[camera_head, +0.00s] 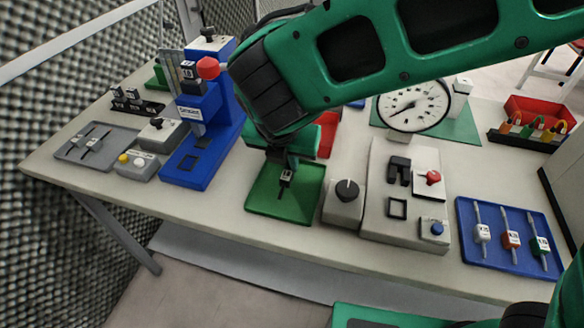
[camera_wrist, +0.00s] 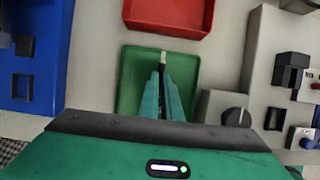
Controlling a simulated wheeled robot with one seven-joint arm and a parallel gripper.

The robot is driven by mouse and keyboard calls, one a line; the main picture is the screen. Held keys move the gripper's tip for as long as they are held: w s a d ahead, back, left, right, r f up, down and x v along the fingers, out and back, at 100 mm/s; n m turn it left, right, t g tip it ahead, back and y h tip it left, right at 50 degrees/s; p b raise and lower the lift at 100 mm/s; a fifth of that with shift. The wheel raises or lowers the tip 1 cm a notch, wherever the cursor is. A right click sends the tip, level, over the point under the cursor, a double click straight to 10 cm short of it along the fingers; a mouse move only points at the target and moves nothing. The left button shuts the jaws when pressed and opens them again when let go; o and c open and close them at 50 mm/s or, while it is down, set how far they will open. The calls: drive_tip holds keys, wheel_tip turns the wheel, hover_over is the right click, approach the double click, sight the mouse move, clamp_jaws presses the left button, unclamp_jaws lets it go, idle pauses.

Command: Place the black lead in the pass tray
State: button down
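The black lead (camera_head: 285,180), a small dark piece with a white label, is at my gripper's fingertips over the green tray. Its dark tip and pale part show past the fingers in the wrist view (camera_wrist: 163,60). My gripper (camera_head: 288,165) points down with its fingers closed in on the lead; they also show in the wrist view (camera_wrist: 164,80). The green tray (camera_head: 262,203), which appears to be the pass tray, lies under them; it also shows in the wrist view (camera_wrist: 129,75). I cannot tell whether the lead touches the tray floor.
A red tray (camera_head: 327,134) lies behind the green one. A grey knob box (camera_head: 344,204) stands close to its right, with a grey test fixture (camera_head: 405,225) beyond. A blue press (camera_head: 204,140) stands left. A blue tray (camera_head: 500,262) holds other leads; a grey tray (camera_head: 72,152) holds dark ones.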

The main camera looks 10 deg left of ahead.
sight(289, 170)
drive_tip(key=shift+f, duration=1.4)
drive_tip(key=c, duration=2)
unclamp_jaws()
drive_tip(key=shift+f, duration=0.15)
drive_tip(key=v, duration=1.2)
